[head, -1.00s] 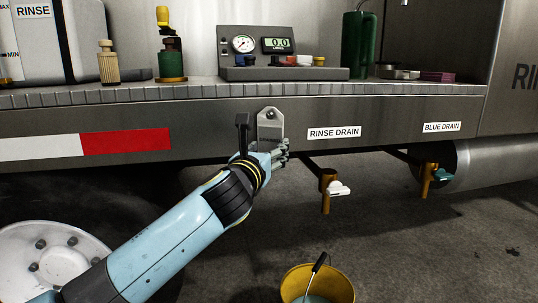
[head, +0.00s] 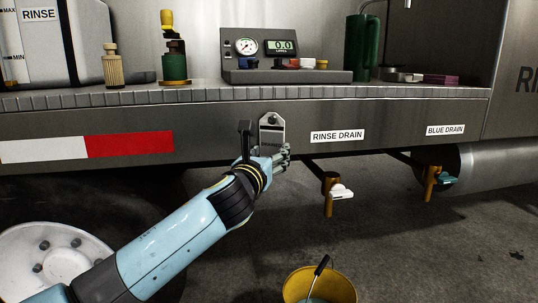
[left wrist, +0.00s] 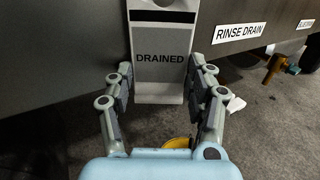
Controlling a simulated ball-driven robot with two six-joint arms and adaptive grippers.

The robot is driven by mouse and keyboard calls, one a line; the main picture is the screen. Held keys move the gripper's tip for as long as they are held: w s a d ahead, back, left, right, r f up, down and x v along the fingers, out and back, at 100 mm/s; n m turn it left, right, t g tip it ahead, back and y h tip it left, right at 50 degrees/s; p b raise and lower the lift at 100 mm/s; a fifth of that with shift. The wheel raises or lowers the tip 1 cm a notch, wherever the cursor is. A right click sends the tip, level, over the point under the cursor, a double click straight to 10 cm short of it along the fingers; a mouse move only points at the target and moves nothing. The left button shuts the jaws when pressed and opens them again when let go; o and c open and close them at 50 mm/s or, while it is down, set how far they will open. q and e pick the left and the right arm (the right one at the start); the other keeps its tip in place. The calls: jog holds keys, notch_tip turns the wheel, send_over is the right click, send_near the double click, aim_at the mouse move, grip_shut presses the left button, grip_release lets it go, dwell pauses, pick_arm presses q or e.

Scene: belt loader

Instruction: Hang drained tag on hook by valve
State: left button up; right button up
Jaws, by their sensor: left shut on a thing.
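The drained tag (head: 271,131) is a pale grey plate with a hole near its top, upright against the truck's side rail. In the left wrist view the tag (left wrist: 161,68) reads "DRAINED". My left gripper (head: 283,157) is shut on the tag's lower part; its fingers flank the tag's edges in the left wrist view. A dark spot shows at the tag's hole; I cannot tell whether the hook passes through it. The rinse drain valve (head: 328,190), brass with a white handle, hangs to the right of the gripper. My right gripper is not in view.
A blue drain valve (head: 429,185) with a teal handle is farther right. A yellow bucket (head: 335,289) stands on the ground below. A gauge box (head: 285,64) and bottles stand on the deck above. The rail between the tag and the rinse drain label (head: 338,136) is clear.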

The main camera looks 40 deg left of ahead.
pick_arm(q)
jog(key=o, duration=1.2)
jog(key=shift+c, duration=0.2)
jog(key=shift+s, duration=0.1)
